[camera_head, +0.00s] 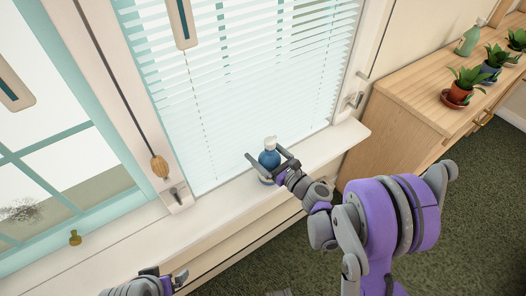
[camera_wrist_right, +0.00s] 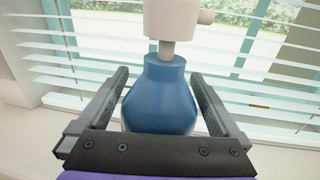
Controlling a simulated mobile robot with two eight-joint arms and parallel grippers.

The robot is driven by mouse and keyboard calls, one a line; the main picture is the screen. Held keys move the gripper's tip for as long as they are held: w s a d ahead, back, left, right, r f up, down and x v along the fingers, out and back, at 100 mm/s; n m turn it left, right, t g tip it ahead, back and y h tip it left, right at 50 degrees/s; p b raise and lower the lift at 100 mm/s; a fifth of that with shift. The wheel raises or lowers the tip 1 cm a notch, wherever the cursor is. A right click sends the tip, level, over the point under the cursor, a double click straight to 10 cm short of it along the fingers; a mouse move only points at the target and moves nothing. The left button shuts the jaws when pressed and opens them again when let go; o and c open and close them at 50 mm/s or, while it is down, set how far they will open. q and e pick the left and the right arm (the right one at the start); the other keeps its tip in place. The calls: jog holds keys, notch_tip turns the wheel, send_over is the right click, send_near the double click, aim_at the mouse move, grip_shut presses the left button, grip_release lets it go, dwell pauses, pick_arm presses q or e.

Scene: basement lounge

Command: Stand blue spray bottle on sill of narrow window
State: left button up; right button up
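The blue spray bottle (camera_head: 269,159) has a white spray head and stands upright on the white sill (camera_head: 320,147) in front of the window with lowered blinds. My right gripper (camera_head: 265,157) is at the bottle, with one finger on each side of it. In the right wrist view the bottle (camera_wrist_right: 162,98) is between the fingers, with narrow gaps showing on both sides. The bottle's base is partly hidden by the gripper. My left gripper (camera_head: 166,275) is empty, low in the head view by the front of the sill, its fingers apart.
A wooden cabinet (camera_head: 415,110) on the right bears several potted plants and a green bottle (camera_head: 467,42). A cord with a wooden tassel (camera_head: 159,166) hangs left of the blinds (camera_head: 245,80). The sill left of the bottle is largely clear.

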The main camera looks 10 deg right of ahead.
aim_at(276, 165)
jog(key=shift+s+r, duration=0.1)
jog(key=shift+r, duration=0.15)
jog(key=v, duration=1.1)
jog(key=shift+s+d+f, duration=0.1)
jog(key=shift+s+d, duration=0.05)
jog(key=shift+d, duration=0.05)
jog(key=shift+s+a+n, duration=0.15)
jog(key=shift+s+n, duration=0.05)
jog(key=shift+n, duration=0.1)
jog(key=s+a+f+n+g+h, duration=0.25)
jog(key=s+a+n+g, duration=0.6)
jog(key=n, duration=0.85)
jog(key=s+d+n+g+h, duration=0.3)
jog(key=s+d+n+h, duration=0.2)
jog(key=s+n, duration=0.5)
jog(key=shift+s+d+n+h, duration=0.35)
jog(key=shift+d+n, duration=0.75)
jog(key=shift+n, duration=0.4)
